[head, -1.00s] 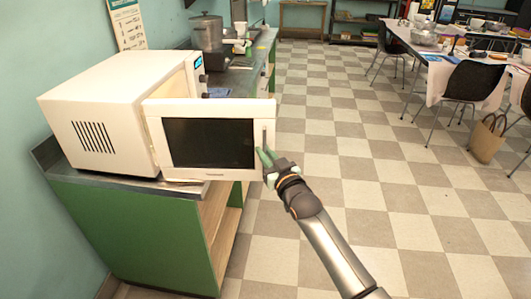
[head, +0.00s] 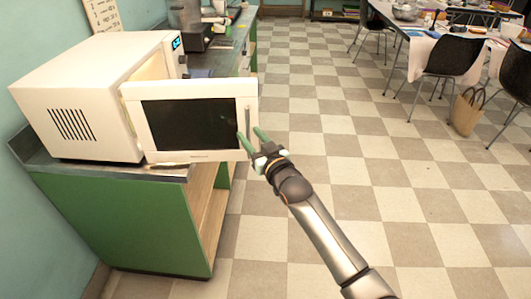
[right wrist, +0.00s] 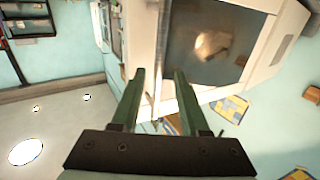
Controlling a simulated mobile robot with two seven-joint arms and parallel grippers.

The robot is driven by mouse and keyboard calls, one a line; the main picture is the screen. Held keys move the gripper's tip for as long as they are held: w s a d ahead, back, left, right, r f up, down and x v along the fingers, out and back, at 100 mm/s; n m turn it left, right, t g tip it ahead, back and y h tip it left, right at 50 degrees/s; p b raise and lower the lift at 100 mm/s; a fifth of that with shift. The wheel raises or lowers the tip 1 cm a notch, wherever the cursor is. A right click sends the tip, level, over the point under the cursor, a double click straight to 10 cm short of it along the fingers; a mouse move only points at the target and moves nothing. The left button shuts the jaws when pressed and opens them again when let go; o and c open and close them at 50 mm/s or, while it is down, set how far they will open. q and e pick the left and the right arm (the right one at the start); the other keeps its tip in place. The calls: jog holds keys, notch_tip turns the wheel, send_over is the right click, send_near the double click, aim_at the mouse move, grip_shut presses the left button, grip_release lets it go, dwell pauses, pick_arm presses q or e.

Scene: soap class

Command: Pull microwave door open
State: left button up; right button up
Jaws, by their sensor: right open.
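The white microwave (head: 75,95) stands on a counter at the left in the head view. Its door (head: 190,157) stands open, swung out to the front, with a dark window facing me. The vertical handle (head: 248,116) is near the door's free right edge. My right gripper (head: 250,134) is open at the handle's lower part, one finger in front of the door and the other just right of its edge. In the right wrist view its spread fingers (right wrist: 160,74) point toward the door edge, with the dark window (right wrist: 210,42) beyond. My left gripper is not in view.
The green counter (head: 120,220) has an open shelf side below the door. A dark appliance (head: 186,22) stands farther back on it. Checkered floor to the right is clear. Black chairs (head: 450,55), a table and a woven bag (head: 467,110) are at the upper right.

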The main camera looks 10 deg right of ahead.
jog(key=v, duration=1)
jog(key=shift+s, duration=0.1)
jog(key=s+d+f+m+g+h, duration=0.1)
jog(key=s+d+f+g, duration=0.2)
jog(key=s+f, duration=1)
jog(key=s+d+f+g+h+p, duration=0.1)
jog(key=s+d+f+g, duration=0.3)
jog(key=s+f, duration=0.9)
jog(key=shift+s+f+m+g+h, duration=0.3)
jog(key=shift+s+f+m+h, duration=0.1)
jog(key=shift+s+h, duration=0.35)
jog(key=shift+d, duration=0.1)
